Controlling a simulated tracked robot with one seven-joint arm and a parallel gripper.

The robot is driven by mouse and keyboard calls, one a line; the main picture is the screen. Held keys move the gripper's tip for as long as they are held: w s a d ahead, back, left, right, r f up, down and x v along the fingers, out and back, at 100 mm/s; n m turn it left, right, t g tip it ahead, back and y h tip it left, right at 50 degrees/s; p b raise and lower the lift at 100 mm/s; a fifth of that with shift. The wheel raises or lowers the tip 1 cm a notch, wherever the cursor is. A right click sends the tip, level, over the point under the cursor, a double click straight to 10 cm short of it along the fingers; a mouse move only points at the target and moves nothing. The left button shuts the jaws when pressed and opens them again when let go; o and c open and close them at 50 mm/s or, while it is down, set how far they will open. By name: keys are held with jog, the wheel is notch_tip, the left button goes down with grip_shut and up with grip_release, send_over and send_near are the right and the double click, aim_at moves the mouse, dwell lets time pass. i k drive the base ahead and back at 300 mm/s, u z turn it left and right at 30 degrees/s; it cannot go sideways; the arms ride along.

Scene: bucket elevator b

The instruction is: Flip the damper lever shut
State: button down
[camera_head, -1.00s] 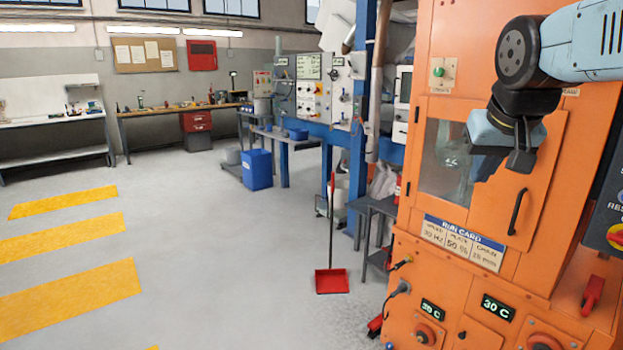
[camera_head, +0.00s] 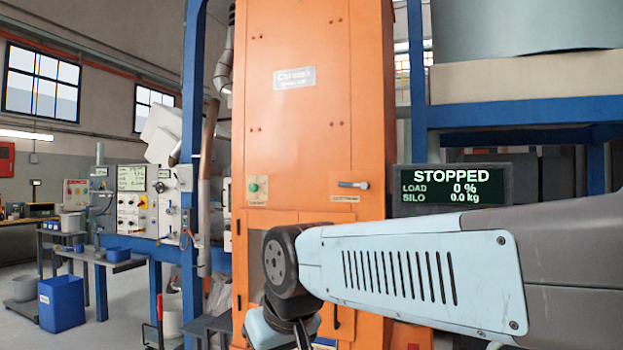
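A small grey lever (camera_head: 353,184) lies about horizontal on the front of the orange elevator housing (camera_head: 300,125), right of centre. A yellowish label sits just below it, too small to read; this looks like the damper lever. My gripper (camera_head: 300,332) hangs low at the bottom edge, below and left of the lever and well apart from it. Its fingertips are cut off by the frame, so I cannot see whether it is open. My forearm crosses the lower right of the view and hides the lower part of the housing.
A display (camera_head: 450,188) right of the housing reads STOPPED, load 0 %, silo 0.0 kg. A green button (camera_head: 254,188) sits on a plate left of the lever. Blue posts (camera_head: 193,90) flank the housing. A blue bin (camera_head: 61,303) stands on the floor at left.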

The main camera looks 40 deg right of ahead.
aim_at(363, 186)
jog(key=u, duration=0.8)
jog(key=k, duration=1.15)
jog(key=z, duration=0.95)
jog(key=i, duration=1)
jog(key=u, duration=0.05)
